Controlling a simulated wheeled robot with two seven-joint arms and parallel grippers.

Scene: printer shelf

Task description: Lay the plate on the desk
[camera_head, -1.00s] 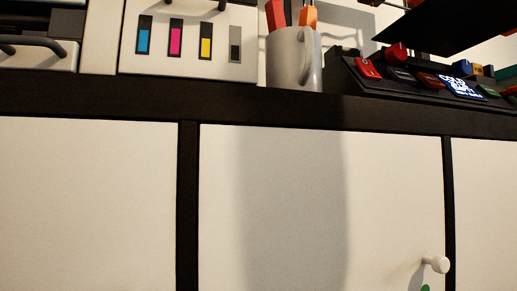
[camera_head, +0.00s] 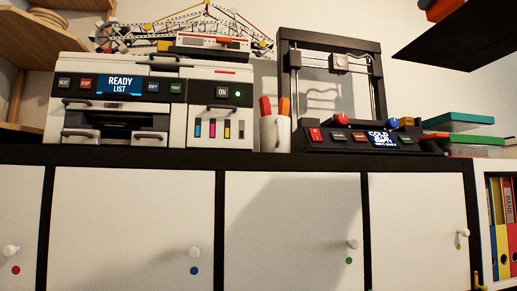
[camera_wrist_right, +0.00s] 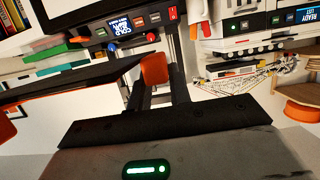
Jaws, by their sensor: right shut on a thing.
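The plate (camera_head: 462,42) is a thin, flat black sheet. In the head view it hangs in the air at the upper right, cut off by the picture's edge. My right gripper (camera_head: 445,10), with orange fingertips, shows at its upper edge. In the right wrist view the plate (camera_wrist_right: 75,84) reaches in from the left between the orange fingertips, and the gripper is shut on it. I cannot make out a desk in these views. My left gripper is not in view.
A white printer (camera_head: 120,85) and a black-framed 3D printer (camera_head: 372,45) stand on a dark-topped cabinet (camera_head: 290,168) with white doors. A mug (camera_head: 275,135) with orange and red items stands between them. Green and teal boxes (camera_head: 465,118) lie to the right, above a shelf of binders (camera_head: 505,220).

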